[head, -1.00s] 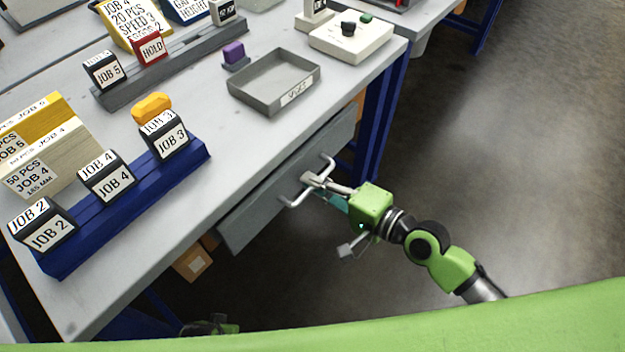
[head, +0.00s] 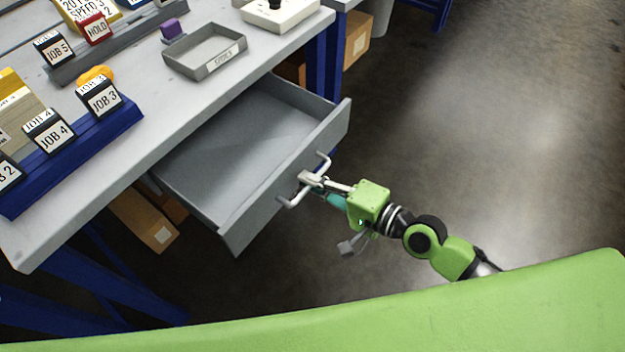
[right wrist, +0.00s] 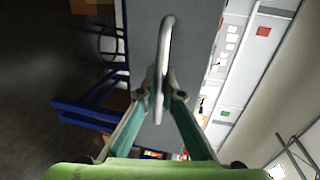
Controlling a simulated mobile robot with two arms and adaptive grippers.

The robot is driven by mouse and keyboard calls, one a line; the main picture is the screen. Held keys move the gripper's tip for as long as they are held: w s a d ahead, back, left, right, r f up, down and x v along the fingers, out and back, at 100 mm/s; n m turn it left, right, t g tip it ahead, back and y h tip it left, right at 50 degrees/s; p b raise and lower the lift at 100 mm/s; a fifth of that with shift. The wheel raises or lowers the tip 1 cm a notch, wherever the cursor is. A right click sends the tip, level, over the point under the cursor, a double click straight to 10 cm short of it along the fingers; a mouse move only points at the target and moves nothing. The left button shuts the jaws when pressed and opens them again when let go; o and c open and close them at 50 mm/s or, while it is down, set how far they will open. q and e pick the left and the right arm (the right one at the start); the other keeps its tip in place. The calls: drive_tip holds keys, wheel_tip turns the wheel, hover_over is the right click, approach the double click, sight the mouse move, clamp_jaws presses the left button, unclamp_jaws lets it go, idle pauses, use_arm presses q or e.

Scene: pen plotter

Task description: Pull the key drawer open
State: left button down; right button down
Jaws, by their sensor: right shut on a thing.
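The key drawer (head: 240,150) is a grey drawer under the tabletop, pulled well out, and its inside looks empty in the part that shows. A bar handle (head: 292,200) runs along its front. My right gripper (head: 312,181) is shut on the handle near its middle in the head view. The right wrist view shows the handle (right wrist: 167,40) between the fingertips (right wrist: 160,92), in front of the grey drawer front. My left gripper is not in view.
On the worktable (head: 150,130) are a grey tray (head: 205,65), a blue rack (head: 75,160) with job blocks, and a yellow piece (head: 97,74). Cardboard boxes (head: 145,220) stand beneath. The floor on the right is clear.

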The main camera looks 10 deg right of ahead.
drive_tip(key=c, duration=2.2)
unclamp_jaws()
drive_tip(key=shift+v, duration=5.95)
